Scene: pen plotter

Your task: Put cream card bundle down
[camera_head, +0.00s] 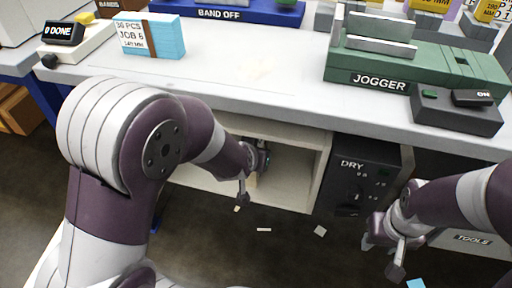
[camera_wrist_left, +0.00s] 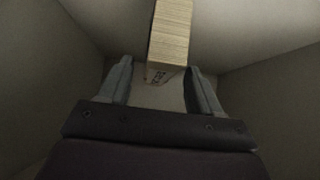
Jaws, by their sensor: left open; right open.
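The cream card bundle (camera_wrist_left: 170,38) shows in the left wrist view as a tan block with fine layered edges and dark marks on its near end. It lies inside a pale, box-like compartment. My left gripper (camera_wrist_left: 158,70) is open, with one finger on each side of the bundle's near end and gaps visible beside it. In the head view my left gripper (camera_head: 262,158) reaches into the open cubby (camera_head: 297,168) under the bench, its fingers mostly hidden. My right gripper (camera_head: 369,241) is open and empty, low in front of the dark DRY unit.
The white bench top (camera_head: 255,65) has clear room in its middle. A blue JOB 6 bundle (camera_head: 150,36) stands at left, and the green JOGGER (camera_head: 400,75) at right. The DRY unit (camera_head: 345,180) adjoins the cubby. Paper scraps (camera_head: 320,231) lie on the floor.

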